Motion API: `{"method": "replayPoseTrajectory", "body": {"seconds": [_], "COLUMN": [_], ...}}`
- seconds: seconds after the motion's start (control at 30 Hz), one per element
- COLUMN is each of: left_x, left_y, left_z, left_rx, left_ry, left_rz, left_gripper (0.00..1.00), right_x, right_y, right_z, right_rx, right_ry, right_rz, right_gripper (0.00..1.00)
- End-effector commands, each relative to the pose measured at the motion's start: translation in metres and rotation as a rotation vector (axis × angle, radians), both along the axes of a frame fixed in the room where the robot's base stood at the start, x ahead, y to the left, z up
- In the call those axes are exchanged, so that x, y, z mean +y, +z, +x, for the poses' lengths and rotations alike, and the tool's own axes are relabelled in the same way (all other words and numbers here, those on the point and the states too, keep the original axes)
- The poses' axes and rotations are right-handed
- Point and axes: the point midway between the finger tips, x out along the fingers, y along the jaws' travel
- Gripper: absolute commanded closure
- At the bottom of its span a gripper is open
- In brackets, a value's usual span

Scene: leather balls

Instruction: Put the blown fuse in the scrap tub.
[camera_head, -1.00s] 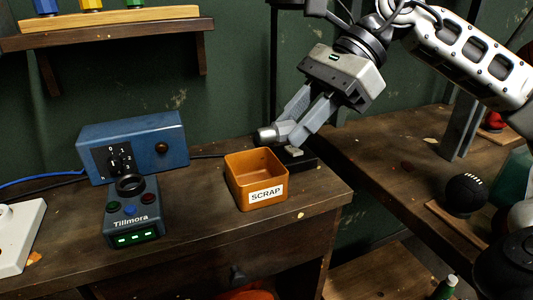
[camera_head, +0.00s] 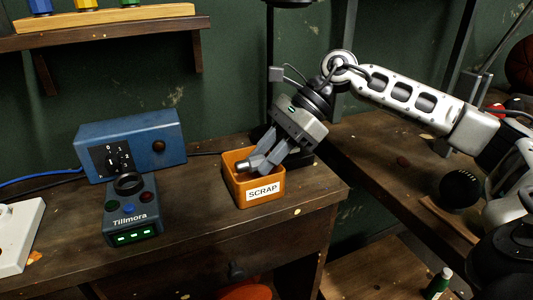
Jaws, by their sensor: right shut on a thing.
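The scrap tub (camera_head: 234,189) is an orange-brown open square box with a white SCRAP label on its front, standing on the dark wooden bench. My right gripper (camera_head: 253,166) is tilted down to the left with its fingertips at the tub's opening. It is shut on the fuse (camera_head: 243,166), a small grey cylinder with a dark end, which is over or just inside the tub; its exact depth is hard to tell. The fingers hide part of the fuse and the tub's back right side. My left gripper is not in view.
Left of the tub stand a blue box with a dial (camera_head: 130,146) and a dark Tillmora tester (camera_head: 133,215) with green lights. A white block (camera_head: 20,236) lies at the left edge. Bare bench (camera_head: 195,215) lies between tester and tub. A black ball (camera_head: 461,188) is on the right-hand bench.

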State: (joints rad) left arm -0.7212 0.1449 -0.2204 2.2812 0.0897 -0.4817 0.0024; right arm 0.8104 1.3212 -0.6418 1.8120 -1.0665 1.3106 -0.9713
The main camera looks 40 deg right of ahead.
Motion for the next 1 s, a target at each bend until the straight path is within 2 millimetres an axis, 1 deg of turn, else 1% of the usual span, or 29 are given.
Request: {"method": "replayPoseTrajectory", "body": {"seconds": [0.13,0.5,0.6,0.63,0.67,0.7,1.0], "left_x": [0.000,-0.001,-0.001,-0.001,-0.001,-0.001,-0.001], "left_y": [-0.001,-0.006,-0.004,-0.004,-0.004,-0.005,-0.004], "left_z": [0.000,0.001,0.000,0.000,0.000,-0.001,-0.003], "left_rx": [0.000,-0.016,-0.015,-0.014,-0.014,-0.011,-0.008], "left_ry": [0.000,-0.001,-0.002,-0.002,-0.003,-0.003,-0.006], "left_rz": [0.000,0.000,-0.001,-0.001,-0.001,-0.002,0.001], "left_gripper": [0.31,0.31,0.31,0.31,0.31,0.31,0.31], "right_x": [0.000,0.000,0.000,0.000,0.000,0.000,0.000], "right_y": [0.000,-0.013,-0.012,-0.012,-0.012,-0.012,-0.009], "right_z": [0.000,0.000,0.000,0.000,0.000,0.000,0.000], "right_rx": [-0.001,0.001,0.001,0.001,0.001,0.001,0.000], "right_ry": [0.001,0.001,0.001,0.001,0.001,0.001,0.000], "right_rz": [0.001,0.000,0.000,-0.001,-0.001,-0.001,0.000], "right_gripper": [0.96,0.96,0.96,0.70,0.62,0.51,0.51]}}
